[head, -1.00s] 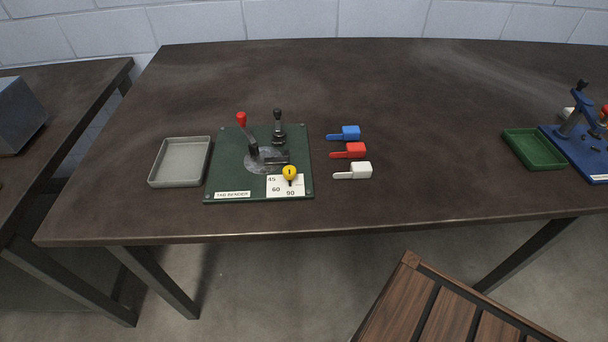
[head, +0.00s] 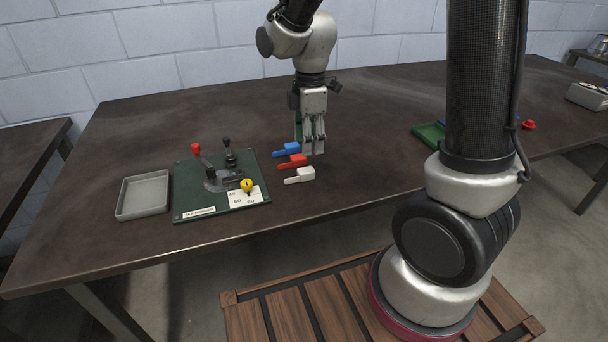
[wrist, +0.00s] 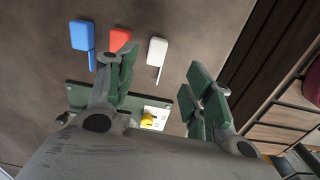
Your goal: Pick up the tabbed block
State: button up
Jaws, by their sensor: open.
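Three tabbed blocks lie in a row on the dark table, right of the tab bender: a blue block (head: 290,148), a red block (head: 297,160) and a white block (head: 304,175). My gripper (head: 313,150) points down above or just behind the row, close to the blue and red blocks; its exact height is hard to tell. In the wrist view, the blue block (wrist: 80,36), red block (wrist: 119,39) and white block (wrist: 157,52) lie beyond the fingers. My gripper (wrist: 160,95) is open with nothing between its fingers.
The green tab bender (head: 185,196) has a red-knobbed lever, a black-knobbed lever and a yellow knob. A grey tray (head: 130,203) is at its left. A green tray (head: 426,136) is partly hidden behind my arm. The table's front edge (head: 220,240) is clear.

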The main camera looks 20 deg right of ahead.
aim_at(305, 170)
jog(key=shift+n, duration=0.3)
jog(key=f, duration=0.6)
jog(key=a+f, duration=0.1)
jog(key=f, duration=0.2)
jog(key=shift+w, duration=0.3)
jog(key=shift+d, duration=0.1)
jog(key=shift+c, duration=0.2)
jog(key=shift+r, duration=0.1)
jog(key=c, duration=1.1)
